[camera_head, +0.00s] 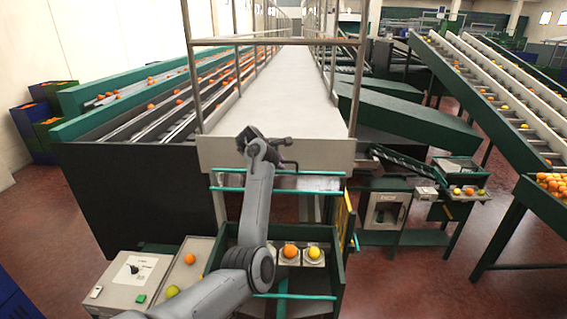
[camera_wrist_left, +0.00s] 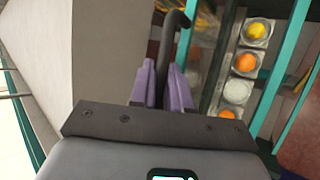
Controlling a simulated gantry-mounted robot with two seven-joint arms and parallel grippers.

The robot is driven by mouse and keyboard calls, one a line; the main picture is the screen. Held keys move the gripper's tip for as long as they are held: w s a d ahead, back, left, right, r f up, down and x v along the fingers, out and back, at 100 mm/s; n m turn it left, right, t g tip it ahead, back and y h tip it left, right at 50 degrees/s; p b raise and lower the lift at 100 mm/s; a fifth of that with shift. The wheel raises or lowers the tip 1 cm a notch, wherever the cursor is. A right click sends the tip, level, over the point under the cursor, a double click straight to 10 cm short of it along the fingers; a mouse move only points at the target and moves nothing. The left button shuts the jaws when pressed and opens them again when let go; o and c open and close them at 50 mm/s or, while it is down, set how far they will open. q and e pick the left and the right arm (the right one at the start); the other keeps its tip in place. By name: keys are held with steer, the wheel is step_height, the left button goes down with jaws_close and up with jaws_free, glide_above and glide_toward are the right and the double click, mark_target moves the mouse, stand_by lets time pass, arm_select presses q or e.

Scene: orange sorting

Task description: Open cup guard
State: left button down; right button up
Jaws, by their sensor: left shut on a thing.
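The cup guard (camera_head: 312,183) looks like a clear panel between teal bars, below the front end of the pale walkway. My left gripper (camera_head: 276,143) is over the front end of this walkway, above the panel. In the left wrist view its purple fingers (camera_wrist_left: 164,88) are shut on a dark curved handle (camera_wrist_left: 183,45). I cannot tell how this handle joins the guard. A row of cups shows beside the handle, with a yellow fruit (camera_wrist_left: 257,30), an orange (camera_wrist_left: 245,62) and an empty pale cup (camera_wrist_left: 238,91). My right gripper is not in view.
A control box (camera_head: 130,278) with a green button stands at the lower left. A dark green bin frame (camera_head: 337,273) surrounds the cups. A metal rail (camera_head: 240,41) spans the walkway. Red floor (camera_head: 420,280) is open at the lower right.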

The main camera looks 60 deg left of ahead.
arm_select(q)
steer(key=shift+f, duration=0.1)
steer(key=c, duration=1.2)
jaws_free()
steer(key=shift+d, duration=0.1)
steer(key=shift+o, duration=0.2)
steer(key=shift+s+r, duration=0.2)
steer(key=shift+s, duration=0.05)
steer(key=b+v, duration=0.3)
steer(key=v, duration=0.7)
steer(key=shift+d, duration=0.2)
steer(key=shift+r, duration=0.2)
